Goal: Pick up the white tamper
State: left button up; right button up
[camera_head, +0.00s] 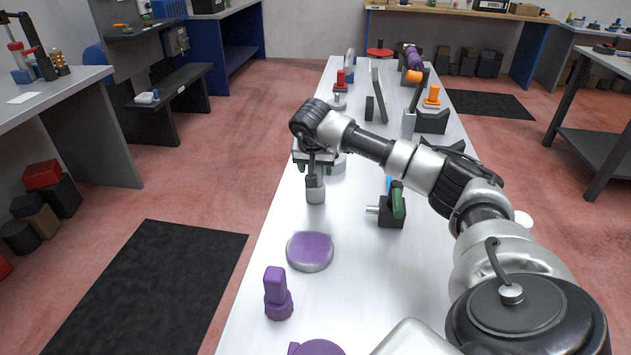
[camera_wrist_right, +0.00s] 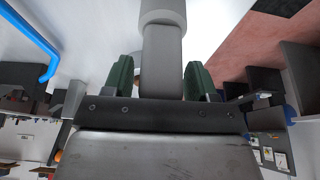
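The white tamper (camera_head: 315,193) stands upright on the long white table, near its left edge in the head view. It looks pale grey, with a block-like handle on a round base. My right gripper (camera_head: 315,165) is directly above it, with the fingers down around the top of the handle. In the right wrist view the tamper (camera_wrist_right: 162,50) lies between the two green fingers of the right gripper (camera_wrist_right: 159,78). A gap shows on each side of the handle, so the gripper is open. My left gripper is in neither view.
A purple tamper (camera_head: 277,293) and a round purple-topped disc (camera_head: 310,250) are on the table nearer to me. A dark block with a green lever (camera_head: 392,208) stands to the right. Red (camera_head: 340,82) and orange (camera_head: 432,95) handled items stand farther back.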

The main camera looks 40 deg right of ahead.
grip_shut()
jog(key=shift+r, duration=0.1)
jog(key=shift+w+r+p, duration=0.1)
jog(key=shift+r+p, duration=0.75)
jog(key=r+p, duration=0.3)
jog(key=shift+s+d+r, duration=0.15)
jog(key=shift+s+d, duration=0.1)
jog(key=shift+s, duration=0.15)
jog(key=s+d+r+p, duration=0.2)
jog(key=s+r, duration=0.3)
jog(key=s, duration=0.5)
jog(key=shift+s+d+r+p, duration=0.2)
jog(key=shift+d+r+p, duration=0.2)
jog(key=shift+d, duration=0.2)
jog(key=c, duration=0.5)
grip_release()
jog(key=shift+c, duration=0.2)
grip_shut()
